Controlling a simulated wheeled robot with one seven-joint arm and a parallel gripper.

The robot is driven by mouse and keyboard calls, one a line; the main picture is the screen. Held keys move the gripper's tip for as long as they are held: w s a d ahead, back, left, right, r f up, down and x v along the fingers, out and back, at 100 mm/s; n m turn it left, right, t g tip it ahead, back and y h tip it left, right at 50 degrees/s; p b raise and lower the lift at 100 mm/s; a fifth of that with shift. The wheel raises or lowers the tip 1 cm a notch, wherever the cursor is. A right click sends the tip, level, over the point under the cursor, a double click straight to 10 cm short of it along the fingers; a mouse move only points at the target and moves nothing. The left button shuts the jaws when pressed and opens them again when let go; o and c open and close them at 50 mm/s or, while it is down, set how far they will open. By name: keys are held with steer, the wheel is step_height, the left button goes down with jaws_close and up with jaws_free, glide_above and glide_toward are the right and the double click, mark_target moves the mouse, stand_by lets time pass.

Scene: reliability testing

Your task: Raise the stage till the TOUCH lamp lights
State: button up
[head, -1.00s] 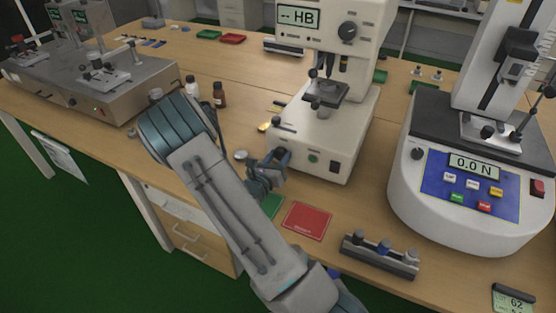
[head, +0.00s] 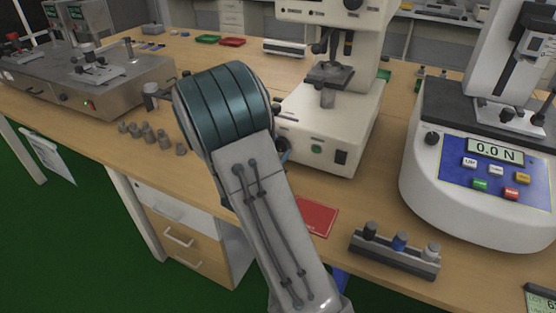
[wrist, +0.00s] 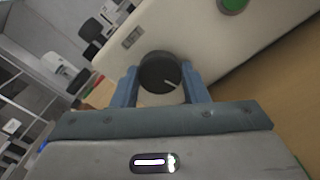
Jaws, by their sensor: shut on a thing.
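The cream hardness tester (head: 335,128) stands on the bench at centre, with its dark stage (head: 330,72) on a column below the turret (head: 335,38). Its upper display is cut off at the top of the head view, and I cannot make out a lit TOUCH lamp. My gripper (wrist: 160,84) is shut on this knob, one blue finger on each side. In the head view my arm hides the knob and most of the gripper.
A white force tester (head: 480,160) reading 0.0 N stands at right. A rack with knobbed pieces (head: 395,253) and a red mat (head: 316,216) lie in front. Several grey weights (head: 150,133) and a metal machine (head: 95,85) are at left.

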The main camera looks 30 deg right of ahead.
steer(key=m+b, duration=0.2)
steer(key=b, duration=0.2)
steer(key=m+b, duration=0.3)
steer(key=b, duration=0.1)
steer(key=shift+f, duration=0.4)
steer(key=m+b, duration=0.2)
steer(key=b, duration=0.2)
steer(key=shift+r, duration=0.15)
steer(key=shift+r+m+b, duration=0.2)
steer(key=shift+m+b, duration=0.1)
steer(key=shift+b, duration=0.2)
steer(key=o, duration=1)
steer(key=p+v, duration=0.1)
steer(key=v, duration=1.3)
steer(key=shift+p, duration=0.35)
steer(key=shift+w+d, duration=0.1)
